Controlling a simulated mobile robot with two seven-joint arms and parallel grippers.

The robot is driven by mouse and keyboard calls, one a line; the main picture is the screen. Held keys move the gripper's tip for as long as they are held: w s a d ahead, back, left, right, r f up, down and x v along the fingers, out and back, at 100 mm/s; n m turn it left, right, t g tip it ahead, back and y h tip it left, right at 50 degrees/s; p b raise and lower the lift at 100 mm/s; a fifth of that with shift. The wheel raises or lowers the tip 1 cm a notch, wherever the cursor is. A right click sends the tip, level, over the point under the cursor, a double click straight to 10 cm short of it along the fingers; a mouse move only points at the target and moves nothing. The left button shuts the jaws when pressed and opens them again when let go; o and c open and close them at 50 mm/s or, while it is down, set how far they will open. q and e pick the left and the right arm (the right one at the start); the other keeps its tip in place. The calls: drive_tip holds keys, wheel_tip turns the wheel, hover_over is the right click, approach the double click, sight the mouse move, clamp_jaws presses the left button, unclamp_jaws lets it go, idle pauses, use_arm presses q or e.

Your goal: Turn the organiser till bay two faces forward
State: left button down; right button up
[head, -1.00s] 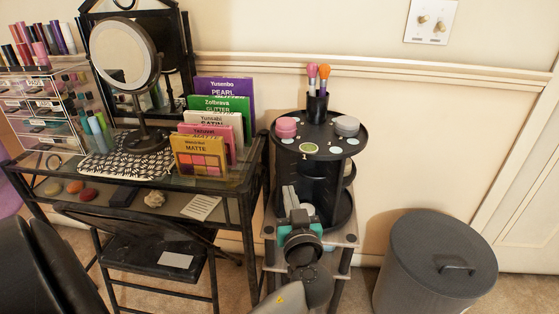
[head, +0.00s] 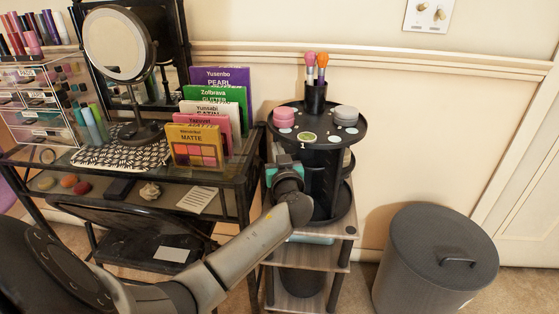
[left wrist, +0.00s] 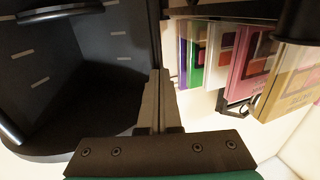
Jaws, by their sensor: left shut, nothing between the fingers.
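The organiser (head: 324,186) is a black round tiered carousel on a small wooden shelf stand. Its top disc (head: 336,130) carries a green round marker (head: 307,136) with a "1" below it at the front left. My left gripper (head: 278,163) is at the organiser's left side, below the top disc, partly hidden by its own wrist. In the left wrist view its fingers (left wrist: 157,78) are shut and empty, beside the organiser's dark wall and shelf (left wrist: 70,75). I cannot tell whether they touch it. My right gripper is not in view.
Palettes in a rack (head: 205,125) stand on the glass desk (head: 120,185) left of the gripper. A pink jar (head: 284,116), a grey jar (head: 346,115) and a brush cup (head: 316,97) sit on the organiser. A grey bin (head: 440,265) stands at the right.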

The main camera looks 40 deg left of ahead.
use_arm(q)
drive_tip(key=shift+w+a, duration=0.1)
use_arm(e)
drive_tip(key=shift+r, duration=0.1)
use_arm(q)
drive_tip(key=shift+a+t, duration=0.2)
drive_tip(key=shift+t, duration=0.1)
